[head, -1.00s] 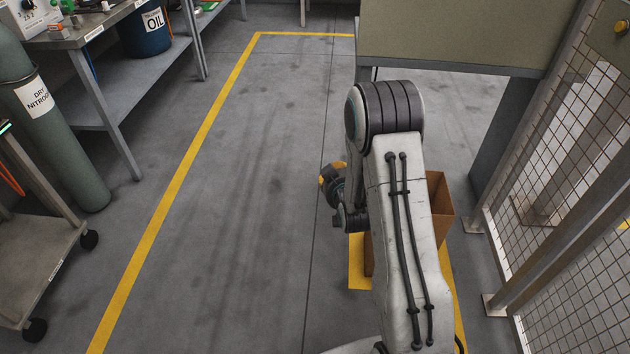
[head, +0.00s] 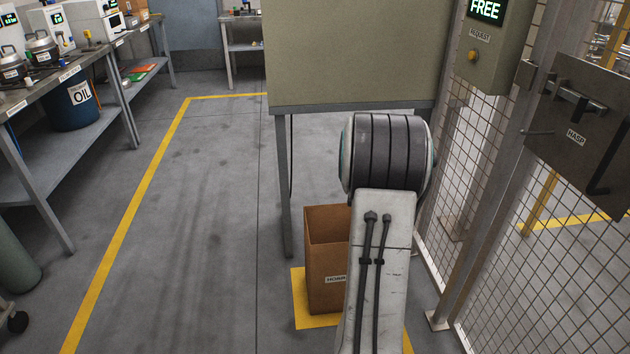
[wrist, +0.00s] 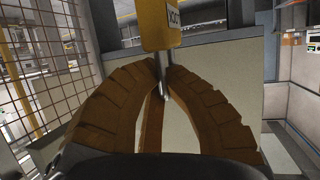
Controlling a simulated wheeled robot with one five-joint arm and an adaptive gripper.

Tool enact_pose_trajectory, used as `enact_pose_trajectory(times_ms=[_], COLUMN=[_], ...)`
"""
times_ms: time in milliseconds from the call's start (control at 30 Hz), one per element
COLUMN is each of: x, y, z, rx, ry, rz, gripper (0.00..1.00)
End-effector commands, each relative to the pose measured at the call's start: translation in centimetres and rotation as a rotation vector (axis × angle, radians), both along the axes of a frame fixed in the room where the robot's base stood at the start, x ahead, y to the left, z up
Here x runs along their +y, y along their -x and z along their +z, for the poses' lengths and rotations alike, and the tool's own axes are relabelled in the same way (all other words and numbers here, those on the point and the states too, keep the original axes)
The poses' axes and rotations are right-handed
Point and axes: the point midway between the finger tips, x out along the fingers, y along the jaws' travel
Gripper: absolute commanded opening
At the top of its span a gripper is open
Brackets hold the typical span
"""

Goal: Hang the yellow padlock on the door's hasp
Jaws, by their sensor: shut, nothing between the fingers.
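The yellow padlock (wrist: 160,24) shows at the top centre of the wrist view, cut off by the frame, with dark lettering on its body. Its silver shackle (wrist: 162,82) points down the picture and lines up with the fingertips of my gripper (wrist: 161,68). The brown ridged fingers curve together and are shut; I cannot tell how the shackle touches them. In the head view my arm hides the gripper and the padlock. The dark door plate with a HASP label (head: 575,137) is at the right, with a metal latch above the label.
Mesh fencing (head: 485,190) runs along the right. A brown carton (head: 325,255) on a yellow floor patch and a large beige panel (head: 350,50) are ahead. Benches (head: 45,85) line the left; the floor between is clear.

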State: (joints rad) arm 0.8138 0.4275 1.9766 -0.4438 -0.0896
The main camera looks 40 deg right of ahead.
Motion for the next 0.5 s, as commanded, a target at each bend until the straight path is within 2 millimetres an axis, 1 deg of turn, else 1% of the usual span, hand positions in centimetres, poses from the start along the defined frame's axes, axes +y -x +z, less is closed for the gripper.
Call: enact_pose_trajectory(times_ms=[33, 167, 200, 267, 400, 500], x=[-1.7, -5.0, -6.0, -7.2, -9.7, -11.1], y=[1.5, 5.2, 6.4, 8.3, 12.9, 16.1], z=[1.4, 4.2, 5.1, 6.4, 9.5, 11.5], rx=[-0.005, -0.003, -0.003, -0.001, 0.001, 0.004], ry=[0.007, 0.009, 0.01, 0.009, 0.012, 0.012], rz=[-0.037, -0.12, -0.145, -0.183, -0.269, -0.327], gripper=[0.0, 0.0, 0.0, 0.0, 0.0, 0.0])
